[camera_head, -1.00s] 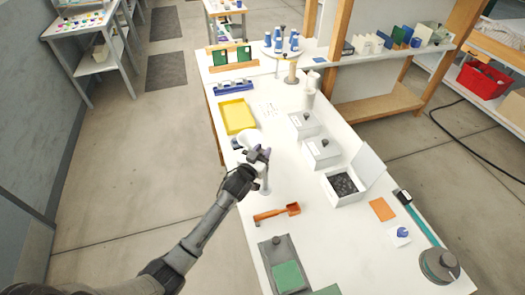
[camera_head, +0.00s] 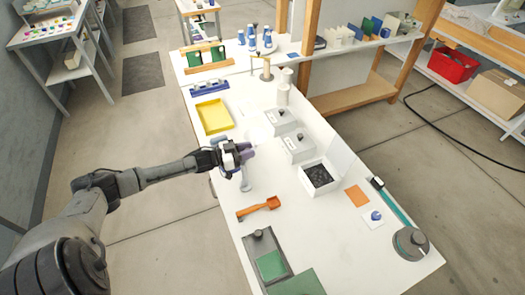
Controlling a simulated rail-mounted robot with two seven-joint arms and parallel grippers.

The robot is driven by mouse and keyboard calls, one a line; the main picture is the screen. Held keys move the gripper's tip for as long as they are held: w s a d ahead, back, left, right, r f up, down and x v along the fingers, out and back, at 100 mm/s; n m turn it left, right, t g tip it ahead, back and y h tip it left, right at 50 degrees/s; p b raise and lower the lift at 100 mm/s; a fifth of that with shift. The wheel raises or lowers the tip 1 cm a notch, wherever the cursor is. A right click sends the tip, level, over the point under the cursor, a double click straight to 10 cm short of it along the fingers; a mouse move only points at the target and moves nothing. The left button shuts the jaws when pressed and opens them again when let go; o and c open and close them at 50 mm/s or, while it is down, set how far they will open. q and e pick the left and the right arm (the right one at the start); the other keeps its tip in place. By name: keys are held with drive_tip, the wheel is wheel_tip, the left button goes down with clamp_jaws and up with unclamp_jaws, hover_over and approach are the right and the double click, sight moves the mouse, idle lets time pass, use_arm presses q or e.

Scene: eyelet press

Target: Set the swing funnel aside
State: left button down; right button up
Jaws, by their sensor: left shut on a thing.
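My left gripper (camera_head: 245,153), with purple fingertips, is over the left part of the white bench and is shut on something. Its fingers mostly hide what they hold; I take it to be the swing funnel but cannot make out its outline. A pale grey upright piece (camera_head: 246,181) shows just below the fingers; whether it is part of the held thing I cannot tell. A very bright white shape (camera_head: 262,130) shows just beyond the fingers, blending into the bench top. My right gripper is not in view.
A yellow tray (camera_head: 214,116) lies beyond the gripper. An orange scoop (camera_head: 259,208) lies nearer. White lidded boxes (camera_head: 299,147) and an open box of dark pieces (camera_head: 320,176) stand to the right. A green pad on a grey plate (camera_head: 268,262) lies at the front.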

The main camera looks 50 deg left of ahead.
use_arm(q)
drive_tip(key=m+g+h+b, duration=0.1)
drive_tip(key=h+b, duration=0.1)
drive_tip(key=m+g+h+b, duration=0.1)
drive_tip(key=m+h+b, duration=0.1)
drive_tip(key=shift+w+d+f, duration=0.2)
drive_tip(key=shift+d, duration=0.2)
drive_tip(key=shift+d+r+m+g+h+b, duration=0.1)
drive_tip(key=shift+d+m+g+h+b, duration=0.1)
drive_tip(key=shift+m+g+h+b, duration=0.35)
drive_tip(key=shift+d+r+m+g+h+b, duration=0.1)
drive_tip(key=shift+d+m+g+h+b, duration=0.05)
drive_tip(key=shift+m+g+h+b, duration=0.4)
drive_tip(key=c, duration=0.9)
unclamp_jaws()
drive_tip(key=shift+o, duration=0.2)
drive_tip(key=shift+s, duration=0.1)
drive_tip(key=shift+s+a, duration=0.15)
drive_tip(key=v, duration=1.3)
drive_tip(key=shift+a, duration=0.2)
